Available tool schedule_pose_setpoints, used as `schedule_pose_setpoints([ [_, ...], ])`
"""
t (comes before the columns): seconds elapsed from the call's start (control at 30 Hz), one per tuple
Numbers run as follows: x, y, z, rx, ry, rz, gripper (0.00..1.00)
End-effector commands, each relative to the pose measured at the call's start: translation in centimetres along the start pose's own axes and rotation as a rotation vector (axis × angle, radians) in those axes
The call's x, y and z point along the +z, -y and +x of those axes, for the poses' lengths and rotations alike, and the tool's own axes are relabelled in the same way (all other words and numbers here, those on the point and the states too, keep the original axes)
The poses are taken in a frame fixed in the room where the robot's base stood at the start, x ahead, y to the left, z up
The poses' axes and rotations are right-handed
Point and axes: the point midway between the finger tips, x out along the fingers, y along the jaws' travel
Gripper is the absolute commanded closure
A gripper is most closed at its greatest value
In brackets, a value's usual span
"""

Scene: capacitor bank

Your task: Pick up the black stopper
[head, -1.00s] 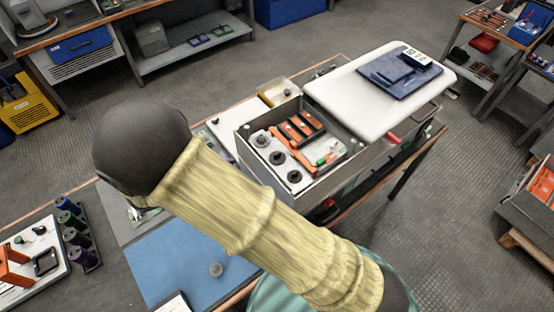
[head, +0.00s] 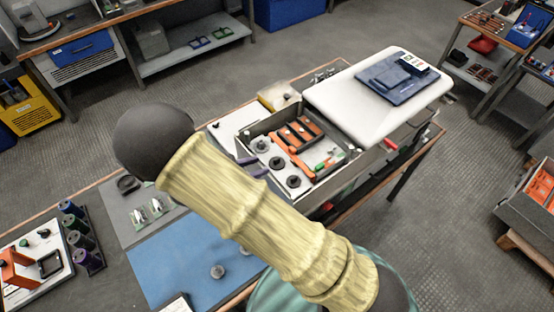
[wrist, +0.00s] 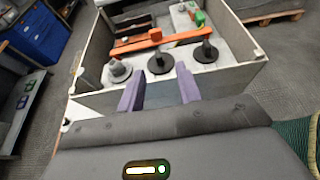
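Two black stoppers stand on a light panel inside an open-topped grey box (wrist: 85,103). The middle black stopper (wrist: 160,64) also shows in the head view (head: 277,161). The other black stopper (wrist: 206,53) is to its right, and nearer in the head view (head: 293,181). A grey stopper (wrist: 118,70) stands left of them in the wrist view. My gripper (wrist: 159,90) is open and empty, its purple fingers apart, just short of the stopper row. In the head view it (head: 253,167) is at the box's left wall.
Orange bars (wrist: 155,38) and a green piece (wrist: 200,18) lie behind the stoppers in the box. A white lid (head: 345,115) carrying a blue item (head: 390,76) lies right of it. A blue mat (head: 185,255) with grey pieces lies in front.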

Motion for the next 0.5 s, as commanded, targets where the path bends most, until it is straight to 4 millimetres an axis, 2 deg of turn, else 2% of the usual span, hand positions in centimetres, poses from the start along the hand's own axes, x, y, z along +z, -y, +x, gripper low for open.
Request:
schedule_pose_setpoints([
  [0.1,0.3,0.1,2.0,-0.004,0.002,-0.002,0.65],
  [0.2,0.1,0.1,3.0,-0.002,0.001,-0.001,0.65],
  [0.5,0.0,0.0,3.3,0.001,0.000,0.000,0.65],
])
